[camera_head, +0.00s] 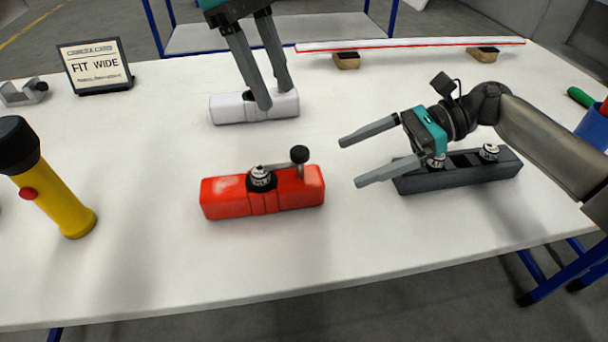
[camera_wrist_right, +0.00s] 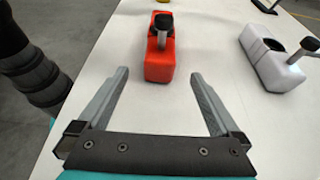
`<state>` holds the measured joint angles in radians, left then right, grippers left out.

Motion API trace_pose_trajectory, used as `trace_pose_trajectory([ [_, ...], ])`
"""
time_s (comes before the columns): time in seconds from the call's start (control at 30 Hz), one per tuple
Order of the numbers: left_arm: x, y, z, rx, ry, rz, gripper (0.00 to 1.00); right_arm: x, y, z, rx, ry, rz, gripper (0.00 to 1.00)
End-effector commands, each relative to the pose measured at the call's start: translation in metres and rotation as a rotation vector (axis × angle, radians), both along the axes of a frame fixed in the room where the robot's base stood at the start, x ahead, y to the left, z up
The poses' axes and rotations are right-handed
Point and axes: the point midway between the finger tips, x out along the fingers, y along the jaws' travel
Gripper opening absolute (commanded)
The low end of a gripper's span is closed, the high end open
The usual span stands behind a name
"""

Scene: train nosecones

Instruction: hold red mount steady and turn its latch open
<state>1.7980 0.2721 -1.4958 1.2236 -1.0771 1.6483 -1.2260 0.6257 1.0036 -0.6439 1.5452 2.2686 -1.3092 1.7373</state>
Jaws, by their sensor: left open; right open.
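The red mount (camera_head: 282,197) lies on the white table in the middle of the head view. Its latch (camera_head: 299,157) is a lever with a dark round knob, running from a round labelled pivot along the top to the right. The right wrist view also shows the red mount (camera_wrist_right: 159,62) beyond the fingertips. My right gripper (camera_head: 352,161) is open and empty, to the right of the red mount and apart from it. My left gripper (camera_head: 275,97) is open, pointing down at the white mount (camera_head: 232,108) behind the red one; one finger hides part of that mount.
A dark grey block (camera_head: 460,175) with round labelled parts lies beneath my right gripper. A red-edged white bar (camera_head: 410,43) lies at the back. The front table is clear.

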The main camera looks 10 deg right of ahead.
Motion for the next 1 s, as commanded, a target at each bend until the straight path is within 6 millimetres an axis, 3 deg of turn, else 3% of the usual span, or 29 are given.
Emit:
trace_pose_trajectory([
  [0.6,0.0,0.0,0.0,0.0,0.0,0.0,0.5,0.0,0.105,-0.043,0.001,-0.001,0.002,1.0],
  [0.8,0.0,0.0,0.0,0.0,0.0,0.0,0.5,0.0,0.127,-0.052,0.001,-0.001,-0.001,1.0],
  [1.0,0.0,0.0,0.0,0.0,0.0,0.0,0.5,0.0,0.135,-0.056,-0.001,-0.003,-0.001,1.0],
])
